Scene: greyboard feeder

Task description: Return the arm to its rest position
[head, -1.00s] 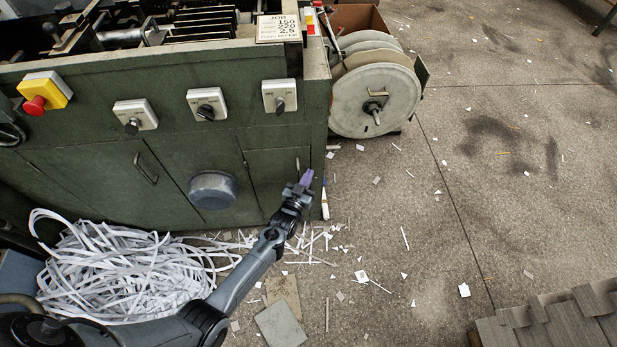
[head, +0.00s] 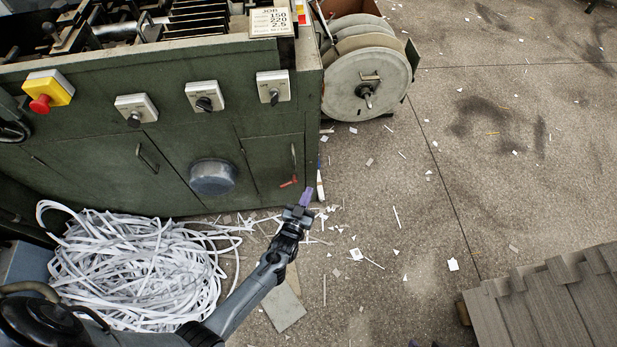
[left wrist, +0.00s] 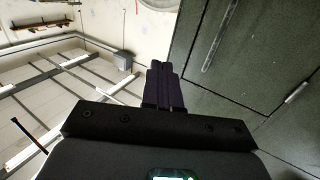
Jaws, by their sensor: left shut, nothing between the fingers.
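My left gripper (head: 305,197) is at the end of my left arm, in front of the lower right corner of the green machine (head: 100,180). Its purple fingers are shut with nothing between them. They also show shut in the left wrist view (left wrist: 165,85), with the machine's green panel (left wrist: 240,60) to their right. The fingertips are apart from the small cabinet door (head: 270,165). My right gripper is not in view.
A pile of white paper strips (head: 135,265) lies left of my arm. Paper scraps litter the floor. A large reel (head: 366,92) stands right of the machine. Stacked grey boards (head: 550,300) are at lower right.

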